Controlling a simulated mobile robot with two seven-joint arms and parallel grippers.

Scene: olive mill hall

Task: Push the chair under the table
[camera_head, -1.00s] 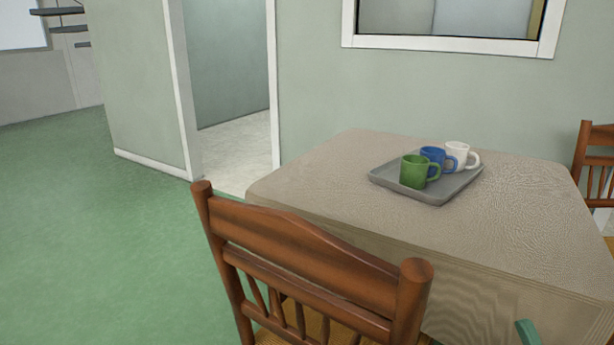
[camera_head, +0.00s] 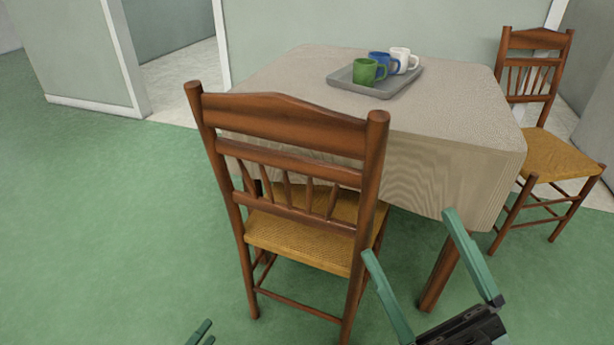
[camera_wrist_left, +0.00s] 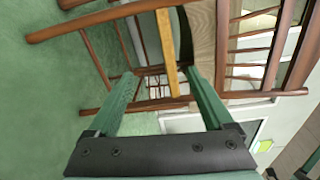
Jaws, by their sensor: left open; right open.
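The near wooden chair (camera_head: 285,125), with a woven yellow seat (camera_head: 305,230), stands upright with its back towards me. It is at the near side of the cloth-covered table (camera_head: 460,110); its backrest hides where the seat meets the tablecloth. My right gripper (camera_head: 411,237) is open and empty, right of the chair and in front of a table leg. My left gripper (camera_head: 202,333) barely shows at the bottom edge, left of the chair. In the left wrist view its fingers (camera_wrist_left: 160,76) are apart, with chair rails and the seat edge (camera_wrist_left: 168,50) beyond them.
A grey tray (camera_head: 345,88) on the table holds a green mug (camera_head: 367,73), a blue mug (camera_head: 381,63) and a white mug (camera_head: 402,60). Another chair (camera_head: 555,155) stands right of the table. Green floor is free at the left; a doorway (camera_head: 180,75) is behind.

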